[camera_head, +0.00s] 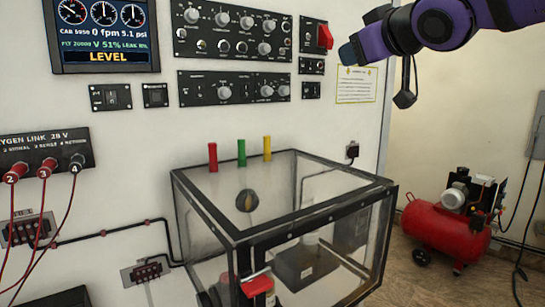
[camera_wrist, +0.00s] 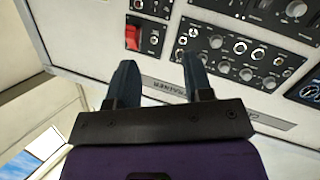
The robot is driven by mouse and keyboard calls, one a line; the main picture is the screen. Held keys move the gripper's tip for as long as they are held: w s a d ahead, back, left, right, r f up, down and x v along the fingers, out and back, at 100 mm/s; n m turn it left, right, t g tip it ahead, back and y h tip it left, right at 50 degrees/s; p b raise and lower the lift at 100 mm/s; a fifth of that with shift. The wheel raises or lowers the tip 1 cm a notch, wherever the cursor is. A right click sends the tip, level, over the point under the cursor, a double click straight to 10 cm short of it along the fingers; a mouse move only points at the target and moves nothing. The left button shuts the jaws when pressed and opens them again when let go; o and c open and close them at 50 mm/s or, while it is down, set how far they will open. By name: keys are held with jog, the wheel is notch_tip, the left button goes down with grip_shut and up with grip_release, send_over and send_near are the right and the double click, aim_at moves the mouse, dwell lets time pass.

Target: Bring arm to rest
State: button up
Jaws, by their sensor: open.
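My purple arm (camera_head: 435,25) reaches in from the upper right of the head view. My gripper (camera_head: 350,53) is at its end, in front of the wall panel and just below the red switch cover (camera_head: 326,37) in the picture. In the wrist view my gripper (camera_wrist: 160,75) shows two dark blue fingers spread apart with nothing between them. The red switch cover (camera_wrist: 132,37) shows beyond the left finger there. From these views I cannot tell the exact gap between the fingers and the panel.
A clear box with a black frame (camera_head: 290,205) stands below the panel, with red, green and yellow tabs (camera_head: 241,152) above it. A display (camera_head: 104,35) and knob panels (camera_head: 232,30) are on the wall. A red compressor (camera_head: 447,225) stands at the right. Cables hang at lower left.

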jog(key=s+d+f+m+g+h, duration=0.45)
jog(key=s+d+f, duration=0.45)
jog(key=d+f, duration=0.25)
jog(key=s+d+f+m+g, duration=0.2)
jog(key=s+f+g, duration=0.3)
jog(key=s+f, duration=0.8)
jog(key=shift+s+d+f+m+g, duration=0.2)
jog(key=shift+s+m+g, duration=0.15)
jog(key=shift+s+m, duration=0.45)
jog(key=shift+w+h, duration=0.1)
jog(key=shift+h, duration=0.15)
